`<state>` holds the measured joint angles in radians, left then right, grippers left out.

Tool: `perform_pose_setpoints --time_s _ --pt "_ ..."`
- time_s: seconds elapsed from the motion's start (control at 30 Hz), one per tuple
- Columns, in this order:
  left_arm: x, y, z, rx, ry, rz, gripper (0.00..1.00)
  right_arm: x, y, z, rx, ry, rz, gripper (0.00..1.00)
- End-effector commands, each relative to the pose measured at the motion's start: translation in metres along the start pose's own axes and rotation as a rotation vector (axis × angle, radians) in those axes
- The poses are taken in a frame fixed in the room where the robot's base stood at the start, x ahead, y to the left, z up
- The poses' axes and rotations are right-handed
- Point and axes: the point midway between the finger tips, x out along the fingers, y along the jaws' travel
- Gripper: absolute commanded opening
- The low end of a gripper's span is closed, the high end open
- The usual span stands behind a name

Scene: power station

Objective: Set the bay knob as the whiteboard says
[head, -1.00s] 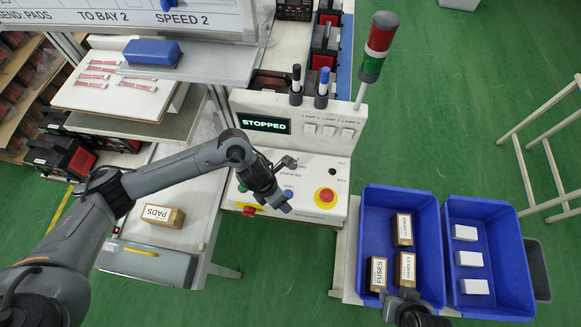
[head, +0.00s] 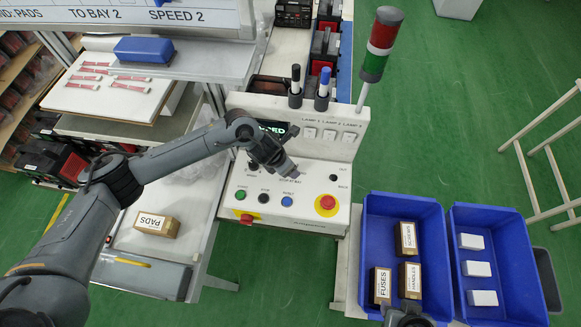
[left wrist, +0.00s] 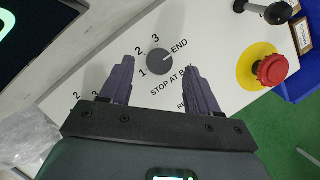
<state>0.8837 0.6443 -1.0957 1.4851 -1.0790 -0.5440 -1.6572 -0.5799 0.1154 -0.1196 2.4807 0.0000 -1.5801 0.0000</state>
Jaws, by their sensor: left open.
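The whiteboard (head: 120,18) at the top left of the head view reads "PADS", "TO BAY 2" and "SPEED 2". The bay knob (left wrist: 158,62) is a round grey dial marked 1, 2, 3 and END above "STOP AT BAY"; its pale mark seems to point toward END. My left gripper (left wrist: 160,85) is open, its two purple fingers apart on either side and just short of the knob, not touching it. In the head view my left gripper (head: 288,168) hovers over the control panel (head: 310,180) and hides the knob. My right gripper (head: 405,315) is partly visible at the bottom edge.
A red emergency button (head: 327,203) and a black lever (left wrist: 277,13) are near the knob. Coloured buttons (head: 287,201) line the panel front. A signal tower (head: 381,45) and markers (head: 322,88) rise behind. Blue bins (head: 440,255) stand right; a PADS box (head: 157,224) lies left.

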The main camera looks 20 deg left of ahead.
Motion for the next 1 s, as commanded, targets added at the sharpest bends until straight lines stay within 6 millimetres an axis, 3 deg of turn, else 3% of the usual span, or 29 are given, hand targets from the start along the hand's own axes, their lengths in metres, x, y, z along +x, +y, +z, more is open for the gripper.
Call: perform_pose_setpoints --time_s 0.23,0.63,0.9,1.0 --pt "0.024 0.000 -0.001 -0.001 0.001 -0.001 0.61 0.002 0.000 0.000 0.001 0.000 -0.001 0.43" --pt "0.028 0.000 -0.001 0.000 0.000 0.000 0.60 0.002 0.001 0.001 -0.006 -0.001 0.004 0.43" --pt "0.028 0.000 0.000 0.000 0.000 0.000 0.18 0.002 0.002 0.001 -0.009 -0.002 0.006 0.43" --pt "0.028 0.000 0.000 0.000 0.000 0.000 0.07 0.002 0.002 0.001 -0.009 -0.002 0.006 0.43"
